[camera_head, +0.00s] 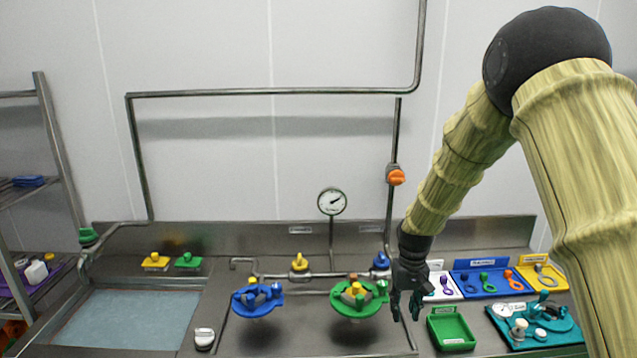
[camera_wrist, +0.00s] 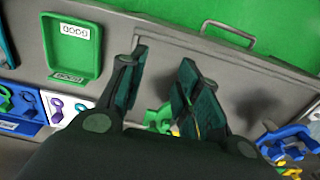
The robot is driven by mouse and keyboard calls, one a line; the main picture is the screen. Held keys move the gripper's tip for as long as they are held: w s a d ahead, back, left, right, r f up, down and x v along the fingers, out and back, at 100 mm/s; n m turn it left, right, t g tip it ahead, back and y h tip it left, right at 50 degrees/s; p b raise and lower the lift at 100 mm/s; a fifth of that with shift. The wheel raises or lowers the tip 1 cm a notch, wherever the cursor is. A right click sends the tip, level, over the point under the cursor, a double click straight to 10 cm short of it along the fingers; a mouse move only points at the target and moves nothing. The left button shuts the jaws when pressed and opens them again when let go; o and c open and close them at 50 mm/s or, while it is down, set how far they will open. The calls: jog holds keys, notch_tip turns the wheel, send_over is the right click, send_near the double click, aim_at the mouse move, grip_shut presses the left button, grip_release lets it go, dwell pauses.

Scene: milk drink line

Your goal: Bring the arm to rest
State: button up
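My gripper (camera_head: 407,304) hangs from the arm over the steel counter, pointing down, between the green valve assembly and the green tray. In the wrist view my gripper (camera_wrist: 160,88) shows its two dark fingers spread apart with nothing between them. The arm comes in from the right, with yellowish sleeved links and a black elbow joint. The gripper appears to touch nothing, though its exact height above the counter is hard to tell.
A green tray (camera_head: 451,330) is just right of the gripper; a green valve assembly (camera_head: 358,298) and a blue one (camera_head: 257,299) are to the left. A blue tray (camera_head: 487,283) and a teal tray (camera_head: 538,324) with parts lie right. A pipe (camera_head: 397,135) rises behind.

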jog(key=s+f+b, duration=0.1)
jog(key=s+f, duration=0.8)
jog(key=f, duration=0.2)
jog(key=s+f+b, duration=0.1)
jog(key=s+f, duration=0.7)
jog(key=f, duration=0.4)
jog(key=s+f, duration=0.3)
jog(key=s, duration=0.7)
jog(key=s+f+b, duration=0.1)
jog(key=s+f, duration=0.3)
jog(key=s, duration=0.6)
jog(key=s+f, duration=0.4)
jog(key=s, duration=0.6)
jog(key=shift+s+d+m, duration=0.15)
jog(key=shift+s+m, duration=0.15)
jog(key=shift+s, duration=0.1)
